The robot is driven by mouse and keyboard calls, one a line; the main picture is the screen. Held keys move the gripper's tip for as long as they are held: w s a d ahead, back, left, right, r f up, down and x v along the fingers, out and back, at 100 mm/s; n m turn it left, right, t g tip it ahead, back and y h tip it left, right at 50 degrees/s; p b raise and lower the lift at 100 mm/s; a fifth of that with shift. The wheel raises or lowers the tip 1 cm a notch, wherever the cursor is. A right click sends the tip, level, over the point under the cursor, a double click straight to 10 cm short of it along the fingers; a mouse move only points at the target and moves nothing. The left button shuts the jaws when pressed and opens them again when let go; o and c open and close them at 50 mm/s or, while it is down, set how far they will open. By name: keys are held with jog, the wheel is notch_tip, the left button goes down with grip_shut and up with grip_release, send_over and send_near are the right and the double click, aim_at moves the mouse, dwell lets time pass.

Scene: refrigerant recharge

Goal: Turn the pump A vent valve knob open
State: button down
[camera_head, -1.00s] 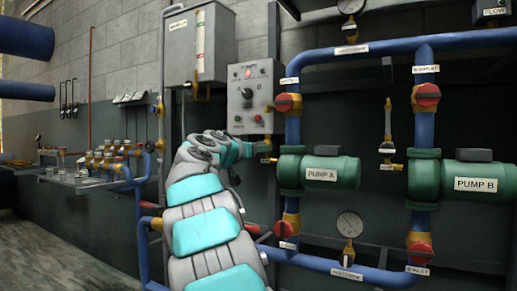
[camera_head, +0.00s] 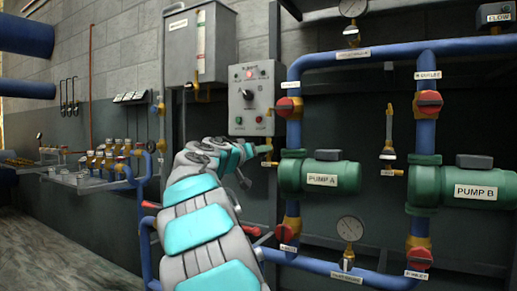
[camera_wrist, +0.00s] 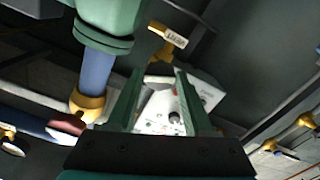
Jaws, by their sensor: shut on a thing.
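The pump A vent valve (camera_head: 268,150) is a small brass fitting left of the green pump A (camera_head: 322,179), with a small tag below it. It also shows in the wrist view as a yellow fitting (camera_wrist: 162,50) beside a white tag, just past my fingertips. My gripper (camera_head: 254,151) reaches it from the left in the head view. In the wrist view, the two green fingers of my gripper (camera_wrist: 161,74) close in at the tips on the vent valve knob, whose exact shape and angle are hard to make out.
A grey control box (camera_head: 251,99) hangs just above my gripper. Blue pipes with red-handled valves (camera_head: 289,107) run close to the right of it. Pump B (camera_head: 463,185) stands further right. A bench with brass fittings (camera_head: 85,178) is at the left; the floor there is clear.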

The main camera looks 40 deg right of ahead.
jog(key=shift+r+n, duration=0.1)
jog(key=shift+n, duration=0.2)
jog(key=n+p, duration=0.3)
jog(key=n, duration=0.1)
jog(key=shift+p, duration=0.4)
dwell(0.3)
